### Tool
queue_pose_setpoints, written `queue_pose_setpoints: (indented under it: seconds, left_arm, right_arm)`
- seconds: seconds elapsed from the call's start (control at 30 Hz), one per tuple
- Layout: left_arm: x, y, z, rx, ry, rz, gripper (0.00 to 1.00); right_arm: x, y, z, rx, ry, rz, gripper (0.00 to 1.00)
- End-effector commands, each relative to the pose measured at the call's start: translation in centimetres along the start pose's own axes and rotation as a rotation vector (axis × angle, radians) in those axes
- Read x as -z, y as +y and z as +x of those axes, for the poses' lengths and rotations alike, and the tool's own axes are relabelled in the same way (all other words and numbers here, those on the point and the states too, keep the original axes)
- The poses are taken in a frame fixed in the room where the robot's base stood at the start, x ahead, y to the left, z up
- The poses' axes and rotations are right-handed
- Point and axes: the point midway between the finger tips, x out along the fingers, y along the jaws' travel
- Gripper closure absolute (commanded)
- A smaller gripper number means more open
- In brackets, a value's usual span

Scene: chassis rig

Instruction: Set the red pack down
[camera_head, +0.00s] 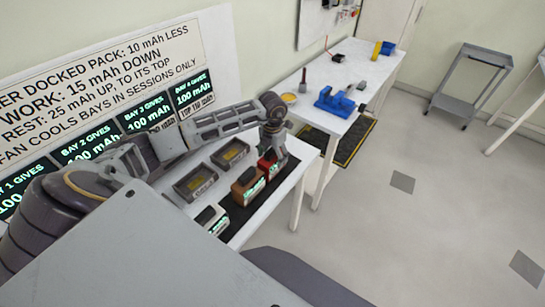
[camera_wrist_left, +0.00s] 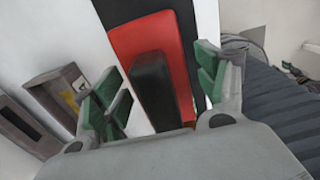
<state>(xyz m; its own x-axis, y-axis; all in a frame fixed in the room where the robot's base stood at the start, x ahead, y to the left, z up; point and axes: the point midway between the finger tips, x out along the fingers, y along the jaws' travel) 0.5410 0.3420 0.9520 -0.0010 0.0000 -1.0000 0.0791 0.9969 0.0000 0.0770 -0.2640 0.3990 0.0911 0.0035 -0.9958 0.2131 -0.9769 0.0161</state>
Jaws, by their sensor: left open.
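The red pack (camera_head: 270,168) stands on the black mat at the far end of the near table. In the left wrist view it is a red block (camera_wrist_left: 180,50) with a black handle (camera_wrist_left: 152,85) on top. My left gripper (camera_head: 272,148) is directly above it, partly covering it in the head view. Its green-padded fingers (camera_wrist_left: 157,85) are open, one on each side of the black handle, with gaps showing. My right gripper is not in view.
A brown pack (camera_head: 247,188) and a whitish pack (camera_head: 212,219) stand in line on the mat. Two grey bays (camera_head: 196,182) (camera_head: 231,153) lie behind them. A sign (camera_head: 110,70) stands at the back. A second table with a blue vise (camera_head: 338,103) is beyond.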

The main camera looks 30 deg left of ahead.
Motion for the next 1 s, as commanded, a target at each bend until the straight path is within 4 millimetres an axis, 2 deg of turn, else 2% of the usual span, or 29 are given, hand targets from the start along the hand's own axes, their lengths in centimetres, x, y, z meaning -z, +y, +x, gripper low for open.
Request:
queue_pose_setpoints:
  seconds: [0.63, 0.8, 1.0]
  left_arm:
    - [-0.1, 0.0, -8.7, -0.001, -0.004, -0.001, 0.27]
    - [-0.1, 0.0, -10.3, 0.0, -0.003, -0.001, 0.27]
    - [0.0, 0.1, -11.2, -0.001, -0.001, -0.001, 0.27]
  right_arm:
    - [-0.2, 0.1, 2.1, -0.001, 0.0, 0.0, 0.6]
    - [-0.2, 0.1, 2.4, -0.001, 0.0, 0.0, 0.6]
    - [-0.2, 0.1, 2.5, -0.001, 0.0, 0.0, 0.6]
